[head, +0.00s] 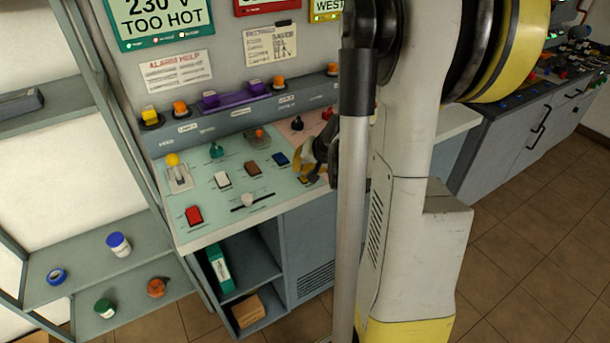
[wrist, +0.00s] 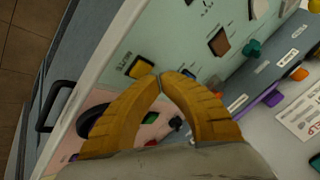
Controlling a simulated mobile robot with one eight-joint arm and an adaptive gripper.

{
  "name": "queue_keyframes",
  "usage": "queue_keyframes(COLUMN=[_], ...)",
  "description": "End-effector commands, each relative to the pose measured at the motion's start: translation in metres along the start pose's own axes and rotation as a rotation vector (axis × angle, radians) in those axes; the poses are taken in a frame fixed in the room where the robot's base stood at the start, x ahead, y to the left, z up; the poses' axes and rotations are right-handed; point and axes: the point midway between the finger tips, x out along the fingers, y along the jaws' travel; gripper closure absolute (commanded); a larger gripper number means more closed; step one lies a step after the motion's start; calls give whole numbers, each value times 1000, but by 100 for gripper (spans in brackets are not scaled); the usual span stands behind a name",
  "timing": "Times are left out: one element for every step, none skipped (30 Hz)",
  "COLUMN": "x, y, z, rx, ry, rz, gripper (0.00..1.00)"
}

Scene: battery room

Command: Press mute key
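A yellow-orange key (wrist: 140,68) with a small printed label beside it sits on the pale green panel (wrist: 150,35). In the head view a yellow key (head: 306,180) shows just below my gripper (head: 303,170). In the wrist view my gripper (wrist: 161,77) has its two yellow fingers meeting at the tips, with nothing between them. The tips are right beside the key; I cannot tell whether they touch it.
Blue (head: 281,159), brown (head: 252,168), white (head: 222,180) and red (head: 194,215) rockers lie to the left on the panel. A slider (head: 246,200) and a yellow-topped lever (head: 173,160) are there too. A pink area (wrist: 100,98) with small controls lies beside my fingers.

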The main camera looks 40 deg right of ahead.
Motion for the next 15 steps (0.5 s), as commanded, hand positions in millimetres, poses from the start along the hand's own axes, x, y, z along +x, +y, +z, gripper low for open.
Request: queue_keyframes(x=[-3,-4,-4,-4,-4,-4,-4,-3,-3,-3,-4,-4,-5,-6,-8], y=[-2,-2,-2,-2,-2,-2,-2,-2,-2,-2,-2,-2,-3,-3,-4], z=[-2,-2,-2,-2,-2,-2,-2,-2,-2,-2,-2,-2,-3,-3,-4], rx=[0,0,0,0,0,0,0,0,0,0,0,0,0,0,0], ry=[0,0,0,0,0,0,0,0,0,0,0,0,0,0,0], rz=[0,0,0,0,0,0,0,0,0,0,0,0,0,0,0], gripper=[100,100,100,100,100,100,100,100,100,100,100,100,100,100,100])
